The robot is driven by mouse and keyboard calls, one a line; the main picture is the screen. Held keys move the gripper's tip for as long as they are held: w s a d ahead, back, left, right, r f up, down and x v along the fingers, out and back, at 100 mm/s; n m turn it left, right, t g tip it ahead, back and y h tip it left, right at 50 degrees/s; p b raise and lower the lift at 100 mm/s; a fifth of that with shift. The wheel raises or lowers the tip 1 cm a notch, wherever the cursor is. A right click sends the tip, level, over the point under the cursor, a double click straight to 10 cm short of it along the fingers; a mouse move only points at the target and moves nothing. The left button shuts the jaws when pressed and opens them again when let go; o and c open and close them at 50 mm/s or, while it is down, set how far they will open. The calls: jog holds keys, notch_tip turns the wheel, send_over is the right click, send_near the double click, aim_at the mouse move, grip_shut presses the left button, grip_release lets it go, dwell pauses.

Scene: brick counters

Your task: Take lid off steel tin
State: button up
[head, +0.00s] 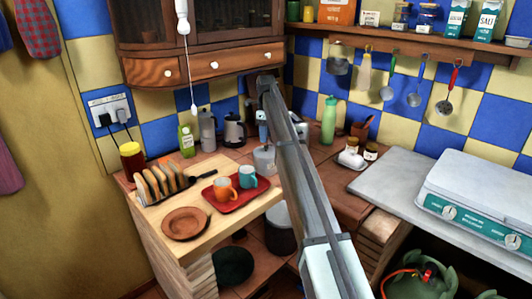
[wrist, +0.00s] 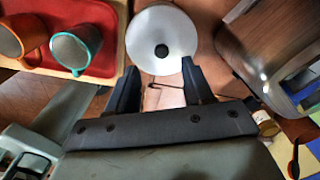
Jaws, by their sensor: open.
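My gripper (wrist: 160,65) is open and empty. Its two dark fingers point toward the lid's near edge, with the knob beyond the fingertips and roughly centred between them. I see no contact with the lid. In the head view the fingers are mostly hidden by my arm.
A red tray (head: 216,201) with an orange mug (head: 225,190) and a teal mug (head: 248,177) is left of the tin. Several bottles and canisters line the back wall. A green bottle (head: 329,120) and small jars (head: 371,151) stand to the right.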

aim_at(266, 149)
jog(key=shift+w+f, duration=0.15)
jog(key=shift+f, duration=2.5)
jog(key=shift+c, duration=0.4)
grip_shut()
